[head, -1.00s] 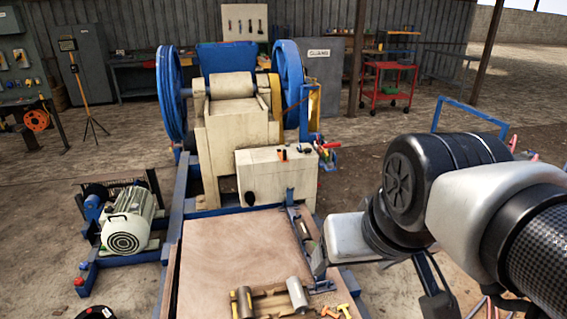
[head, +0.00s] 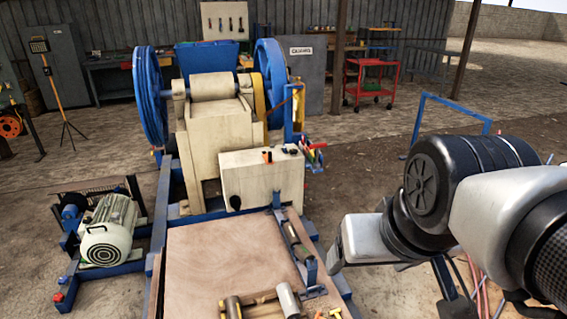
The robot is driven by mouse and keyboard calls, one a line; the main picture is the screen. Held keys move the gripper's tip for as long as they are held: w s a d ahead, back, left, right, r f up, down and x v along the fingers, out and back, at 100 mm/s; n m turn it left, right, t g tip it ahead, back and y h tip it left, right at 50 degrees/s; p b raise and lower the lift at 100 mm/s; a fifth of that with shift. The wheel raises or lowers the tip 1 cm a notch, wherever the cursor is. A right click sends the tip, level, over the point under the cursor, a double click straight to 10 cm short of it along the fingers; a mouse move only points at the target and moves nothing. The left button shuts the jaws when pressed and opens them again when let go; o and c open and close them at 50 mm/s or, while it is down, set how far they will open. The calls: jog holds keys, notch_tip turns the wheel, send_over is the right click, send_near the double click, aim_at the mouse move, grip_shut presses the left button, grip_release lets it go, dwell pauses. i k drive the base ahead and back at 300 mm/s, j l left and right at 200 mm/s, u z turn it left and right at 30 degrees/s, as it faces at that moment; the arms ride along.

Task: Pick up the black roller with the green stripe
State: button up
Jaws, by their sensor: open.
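A dark greenish-grey roller (head: 298,242) lies in a narrow blue-edged channel along the right side of the wooden tabletop. I cannot make out a green stripe on it. No stripe is clear on these either. My gripper (head: 335,264) is open, just right of the table and the channel, apart from the roller. Its pale housing shows, but the fingers are small and mostly hidden.
The wooden tabletop (head: 225,255) is mostly bare. A cream control box (head: 262,180) and the jaw crusher (head: 215,135) stand behind it. An electric motor (head: 112,232) is at left. A blue frame (head: 455,105) stands behind my arm.

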aim_at(300, 253)
jog(key=i, duration=0.65)
jog(key=k+l+u, duration=0.5)
jog(key=l, duration=0.15)
jog(key=l+u, duration=0.25)
jog(key=l, duration=0.3)
jog(key=k+l+u, duration=0.2)
jog(key=l, duration=0.3)
jog(key=l+u, duration=0.45)
jog(key=l, duration=0.65)
jog(key=i+l+u, duration=0.1)
jog(key=l+u, duration=0.15)
jog(key=l, duration=0.3)
jog(key=l+u, duration=0.25)
jog(key=l, duration=0.25)
jog(key=i+l+u, duration=0.1)
jog(key=l+u, duration=0.15)
jog(key=l, duration=0.3)
jog(key=l+u, duration=0.2)
jog(key=l, duration=0.35)
jog(key=i+l+u, duration=0.1)
jog(key=l+u, duration=0.15)
jog(key=l, duration=0.3)
jog(key=l+u, duration=0.2)
jog(key=l, duration=0.3)
